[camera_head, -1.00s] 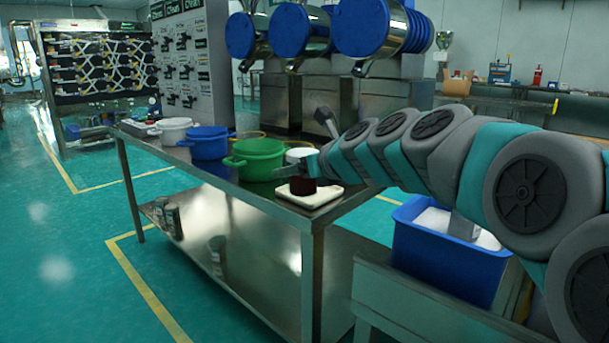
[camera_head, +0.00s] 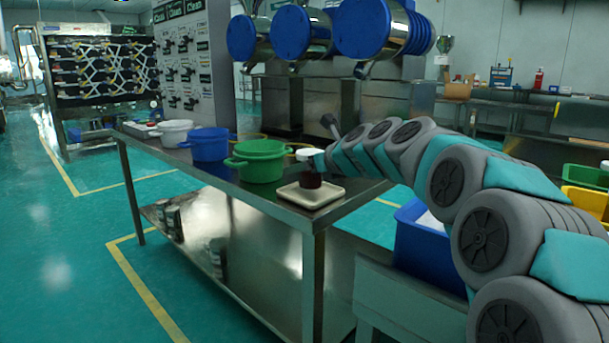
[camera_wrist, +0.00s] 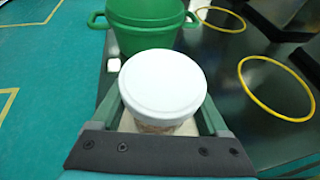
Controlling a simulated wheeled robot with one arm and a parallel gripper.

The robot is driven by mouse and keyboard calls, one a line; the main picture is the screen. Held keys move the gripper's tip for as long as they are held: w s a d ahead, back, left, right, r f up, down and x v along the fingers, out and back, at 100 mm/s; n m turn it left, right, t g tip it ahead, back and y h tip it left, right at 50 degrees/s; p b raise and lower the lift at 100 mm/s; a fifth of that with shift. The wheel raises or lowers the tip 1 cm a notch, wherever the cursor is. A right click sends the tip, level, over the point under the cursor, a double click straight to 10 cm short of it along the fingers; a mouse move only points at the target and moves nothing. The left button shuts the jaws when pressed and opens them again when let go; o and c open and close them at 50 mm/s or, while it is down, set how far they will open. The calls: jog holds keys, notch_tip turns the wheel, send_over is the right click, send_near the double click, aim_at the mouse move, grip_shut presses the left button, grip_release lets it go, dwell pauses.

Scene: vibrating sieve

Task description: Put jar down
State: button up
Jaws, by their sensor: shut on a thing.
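The jar (camera_head: 311,180) has a white lid and dark red-brown contents. It is upright over the middle of a cream square tray (camera_head: 334,196) at the near end of the metal table. I cannot tell whether its base touches the tray. My gripper (camera_head: 312,161) comes from the right and is shut on the jar. In the wrist view the jar's white lid (camera_wrist: 162,82) fills the middle, with one finger of my gripper (camera_wrist: 161,105) on each side. The lid hides most of the jar's body and the tray.
A green pot (camera_head: 262,162), a blue pot (camera_head: 210,146) and a white pot (camera_head: 175,133) stand farther along the table (camera_head: 276,207). Yellow rings (camera_wrist: 277,90) lie on the table beyond the jar. A blue bin (camera_head: 425,250) stands right of the table.

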jog(key=shift+f, duration=0.75)
jog(key=o, duration=1.3)
jog(key=shift+f, duration=0.15)
jog(key=shift+s+d+r, duration=0.25)
jog(key=shift+r, duration=0.05)
jog(key=p+v, duration=0.1)
jog(key=v, duration=1)
jog(key=shift+s+d, duration=0.1)
